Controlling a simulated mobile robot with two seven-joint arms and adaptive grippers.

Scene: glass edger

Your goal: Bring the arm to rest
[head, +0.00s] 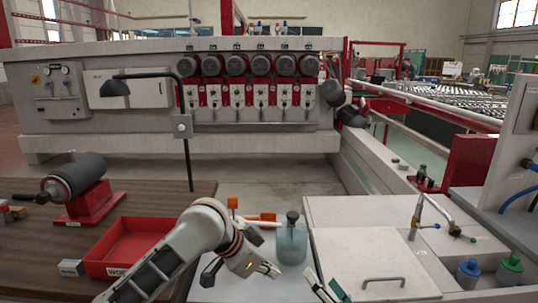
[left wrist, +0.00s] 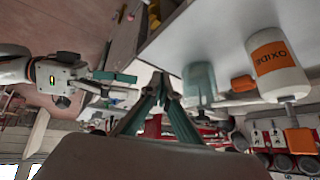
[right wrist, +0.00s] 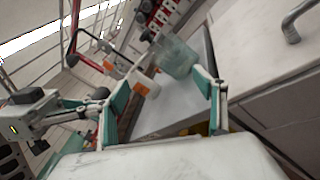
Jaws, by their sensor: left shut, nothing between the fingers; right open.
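My left arm (head: 205,235) reaches in from the lower left in the head view, bent at its wrist in front of the bench. The left gripper (left wrist: 160,85) is shut and empty; its teal fingers meet at the tips in the left wrist view. My right gripper (right wrist: 163,85) is open and empty in the right wrist view. Its teal fingertips (head: 328,288) show at the bottom of the head view, right of the left arm. In the head view the left wrist partly hides the items behind it.
A glass jar (head: 291,243) with a dark top stands close behind the grippers. A white bottle with an orange label (left wrist: 275,60) is near it. A red tray (head: 135,240) lies left of my left arm. A pale lid with a handle (head: 375,250) is at right.

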